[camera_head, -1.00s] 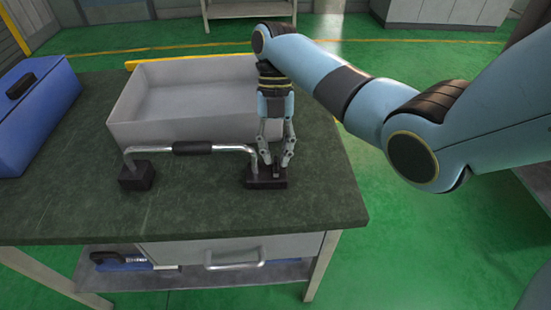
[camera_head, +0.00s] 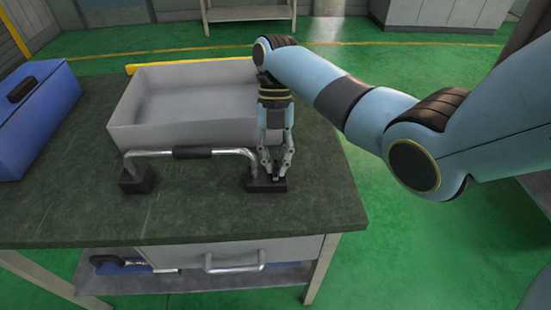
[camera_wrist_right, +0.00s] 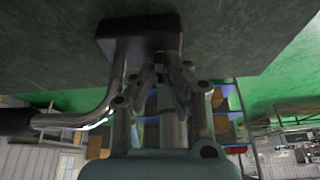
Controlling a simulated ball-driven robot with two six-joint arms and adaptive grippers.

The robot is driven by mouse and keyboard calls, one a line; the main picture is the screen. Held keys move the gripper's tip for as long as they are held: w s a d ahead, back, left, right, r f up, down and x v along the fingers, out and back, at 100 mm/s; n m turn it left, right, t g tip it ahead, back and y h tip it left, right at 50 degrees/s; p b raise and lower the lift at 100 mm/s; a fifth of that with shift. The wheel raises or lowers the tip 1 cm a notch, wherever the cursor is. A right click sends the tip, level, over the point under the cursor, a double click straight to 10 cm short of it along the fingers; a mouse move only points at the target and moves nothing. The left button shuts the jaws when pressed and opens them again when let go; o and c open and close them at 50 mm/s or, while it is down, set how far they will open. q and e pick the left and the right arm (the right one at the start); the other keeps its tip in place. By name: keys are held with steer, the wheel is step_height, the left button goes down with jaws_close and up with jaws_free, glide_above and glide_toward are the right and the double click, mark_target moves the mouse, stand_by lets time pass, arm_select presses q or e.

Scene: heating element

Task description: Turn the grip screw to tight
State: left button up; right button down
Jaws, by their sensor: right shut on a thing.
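The heating element (camera_head: 191,153) is a metal bar bent at both ends, with a dark sleeve in its middle. Its ends stand in two black blocks, the left block (camera_head: 137,181) and the right block (camera_head: 262,185). My right gripper (camera_head: 276,174) points down at the right block, just right of the bar's end, and its fingers are closed together there. The grip screw is hidden between the fingers. In the right wrist view, the fingertips (camera_wrist_right: 170,72) meet close to the black block (camera_wrist_right: 140,38), beside the bent bar (camera_wrist_right: 95,110). My left gripper is not in view.
A grey open tray (camera_head: 125,133) stands on the dark green table (camera_head: 200,218) behind the bar. A blue case (camera_head: 40,120) lies at the left. A drawer with a handle (camera_head: 234,264) is under the table's front edge. The table front is clear.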

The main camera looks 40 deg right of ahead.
steer(key=m+p, duration=0.2)
steer(key=m+t+y+p, duration=0.1)
steer(key=m+p, duration=0.1)
steer(key=shift+s+d+r, duration=0.1)
steer(key=shift+r, duration=0.1)
steer(key=m+t+p, duration=0.1)
steer(key=m+p, duration=0.2)
steer(key=shift+m+t+y, duration=0.3)
steer(key=m+t+p, duration=0.1)
steer(key=m, duration=0.1)
steer(key=m+t+p, duration=0.1)
steer(key=m+p, duration=0.1)
steer(key=m, duration=0.1)
steer(key=shift+s+f, duration=0.1)
steer(key=shift+s, duration=0.05)
steer(key=shift+m+t+p, duration=0.9)
steer(key=shift+m+p, duration=0.45)
steer(key=shift+m, duration=1.15)
steer(key=shift+f, duration=0.1)
steer(key=c, duration=1.7)
jaws_free()
